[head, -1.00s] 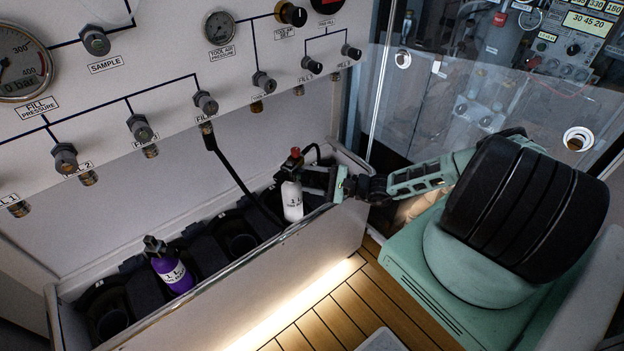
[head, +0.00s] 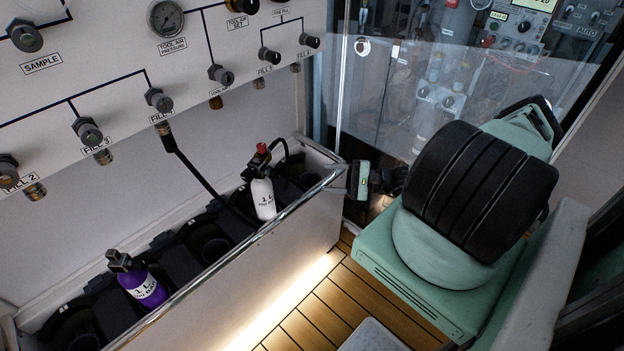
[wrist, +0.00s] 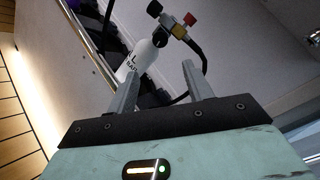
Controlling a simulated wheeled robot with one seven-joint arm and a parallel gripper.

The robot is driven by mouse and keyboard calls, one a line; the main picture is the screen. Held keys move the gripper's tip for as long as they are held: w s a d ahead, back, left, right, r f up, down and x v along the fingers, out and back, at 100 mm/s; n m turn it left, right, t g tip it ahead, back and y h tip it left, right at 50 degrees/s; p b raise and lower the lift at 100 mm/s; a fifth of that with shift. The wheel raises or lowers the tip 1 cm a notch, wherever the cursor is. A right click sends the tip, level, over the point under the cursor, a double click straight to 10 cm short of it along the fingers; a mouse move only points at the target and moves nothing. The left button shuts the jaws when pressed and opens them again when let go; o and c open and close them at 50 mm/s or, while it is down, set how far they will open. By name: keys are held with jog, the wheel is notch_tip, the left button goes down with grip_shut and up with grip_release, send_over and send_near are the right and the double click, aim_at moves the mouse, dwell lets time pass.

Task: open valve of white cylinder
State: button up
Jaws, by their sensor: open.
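The white cylinder (head: 263,199) stands in a slot of the trough, tilted slightly, with a black valve and a red knob (head: 262,148) on top. A black hose runs from its valve. In the wrist view the cylinder (wrist: 133,62) lies beyond the fingers, with its valve head and red knob (wrist: 189,19) at the top. My gripper (wrist: 158,80) is open and empty, its two grey fingers apart, and it does not touch the cylinder.
A purple cylinder (head: 143,286) stands in the trough further left. The trough's metal rail (head: 225,262) runs between the floor and the cylinders. The panel (head: 120,75) with valves and gauges is above. A clear pane (head: 400,100) is behind my arm.

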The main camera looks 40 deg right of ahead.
jog(key=shift+v, duration=1.25)
jog(key=shift+a+r, duration=0.1)
jog(key=a+r+n+g+h, duration=0.1)
jog(key=a+r+n+g, duration=0.7)
jog(key=a, duration=0.3)
jog(key=a+r+n+g+h, duration=0.1)
jog(key=a+r+n+g, duration=0.55)
jog(key=a+g, duration=0.4)
jog(key=s+a+r+n+t+h, duration=0.4)
jog(key=s+a+r+n+h, duration=0.4)
jog(key=s+a+r, duration=0.7)
jog(key=shift+s+a+r+n+t+h, duration=0.35)
jog(key=shift+s+a+n, duration=0.35)
jog(key=shift+n, duration=0.55)
